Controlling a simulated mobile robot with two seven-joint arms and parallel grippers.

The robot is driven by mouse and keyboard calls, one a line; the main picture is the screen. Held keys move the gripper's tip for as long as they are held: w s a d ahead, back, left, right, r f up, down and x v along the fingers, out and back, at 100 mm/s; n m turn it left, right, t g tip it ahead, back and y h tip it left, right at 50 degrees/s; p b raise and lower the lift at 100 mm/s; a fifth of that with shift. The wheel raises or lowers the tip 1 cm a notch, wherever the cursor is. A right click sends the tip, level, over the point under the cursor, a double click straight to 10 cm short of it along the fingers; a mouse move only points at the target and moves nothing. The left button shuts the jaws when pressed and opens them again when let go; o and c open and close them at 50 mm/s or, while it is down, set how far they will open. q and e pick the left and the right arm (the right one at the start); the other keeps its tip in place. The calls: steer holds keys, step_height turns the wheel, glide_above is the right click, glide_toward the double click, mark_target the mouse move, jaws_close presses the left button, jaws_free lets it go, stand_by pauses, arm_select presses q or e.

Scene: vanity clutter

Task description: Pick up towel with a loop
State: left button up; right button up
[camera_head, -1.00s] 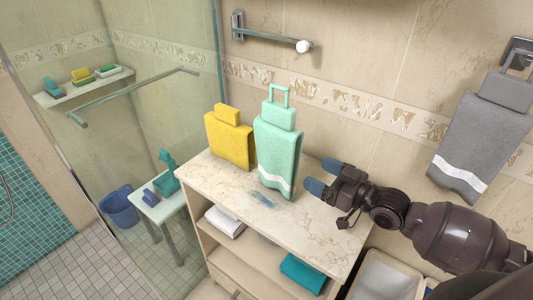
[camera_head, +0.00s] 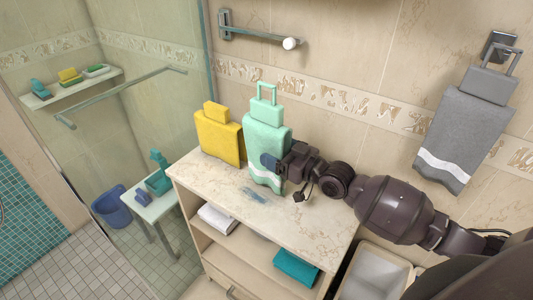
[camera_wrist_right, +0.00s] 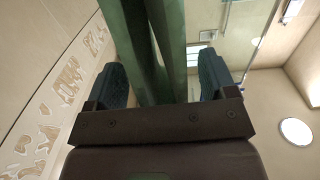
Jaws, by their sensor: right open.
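A mint-green towel (camera_head: 265,140) with a white stripe and a loop (camera_head: 266,88) on top stands upright on the cabinet top. My right gripper (camera_head: 271,162) is at its right side, low down, with one blue finger in front of the towel. In the right wrist view the open fingers (camera_wrist_right: 163,78) lie on either side of the dark green towel folds (camera_wrist_right: 145,40), with gaps showing. A grey towel (camera_head: 464,130), also with a loop, hangs on the wall at the right. My left gripper is not in view.
A yellow towel (camera_head: 219,136) stands just left of the mint one. The cabinet top (camera_head: 300,222) is bare in front, with a bluish smear. A wall bar (camera_head: 258,34) is above. A bin (camera_head: 372,275) stands right of the cabinet.

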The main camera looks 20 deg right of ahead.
steer(key=shift+w+a, duration=0.1)
steer(key=shift+w, duration=0.05)
steer(key=c, duration=1.1)
steer(key=shift+o, duration=0.2)
